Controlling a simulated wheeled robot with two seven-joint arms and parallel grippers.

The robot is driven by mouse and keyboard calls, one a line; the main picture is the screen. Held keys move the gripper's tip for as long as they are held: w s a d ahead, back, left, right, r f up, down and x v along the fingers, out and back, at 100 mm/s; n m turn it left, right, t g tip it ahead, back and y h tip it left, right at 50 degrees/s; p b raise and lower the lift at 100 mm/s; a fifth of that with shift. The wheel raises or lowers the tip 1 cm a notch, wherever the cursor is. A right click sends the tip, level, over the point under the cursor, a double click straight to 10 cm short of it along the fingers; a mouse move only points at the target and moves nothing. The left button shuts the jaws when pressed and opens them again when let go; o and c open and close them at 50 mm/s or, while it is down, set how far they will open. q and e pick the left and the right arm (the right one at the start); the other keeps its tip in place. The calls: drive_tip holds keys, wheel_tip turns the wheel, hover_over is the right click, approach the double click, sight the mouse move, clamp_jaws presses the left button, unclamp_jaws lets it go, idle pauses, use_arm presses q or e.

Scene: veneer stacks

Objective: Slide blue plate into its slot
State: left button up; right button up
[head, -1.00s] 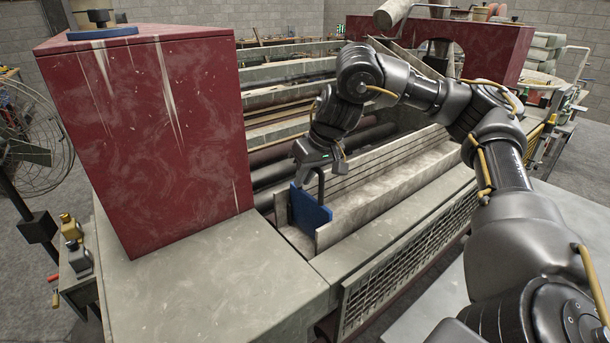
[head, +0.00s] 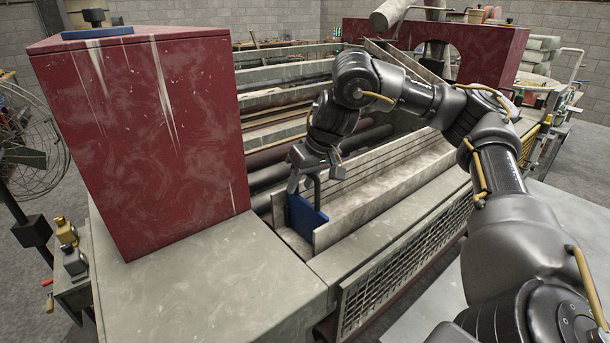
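The blue plate (head: 306,217) stands upright at the left end of the long grey trough beside the red block, its lower part hidden behind the trough's front wall. My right gripper (head: 305,192) reaches down over its top edge, with one finger in front of the near face and the other at the far upper side. It appears shut on the plate. The slot around the plate's lower edge is hidden, so I cannot tell how deep the plate sits. My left gripper is not in view.
A tall red block (head: 140,145) stands close to the left of the plate. Long parallel grey rails (head: 385,170) run right and back from it. A mesh guard (head: 395,270) lines the front. The grey ledge (head: 215,275) in front is clear.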

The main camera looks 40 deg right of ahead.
drive_tip(key=v, duration=1)
drive_tip(key=shift+r+p, duration=0.35)
drive_tip(key=shift+p, duration=0.05)
drive_tip(key=shift+s, duration=0.15)
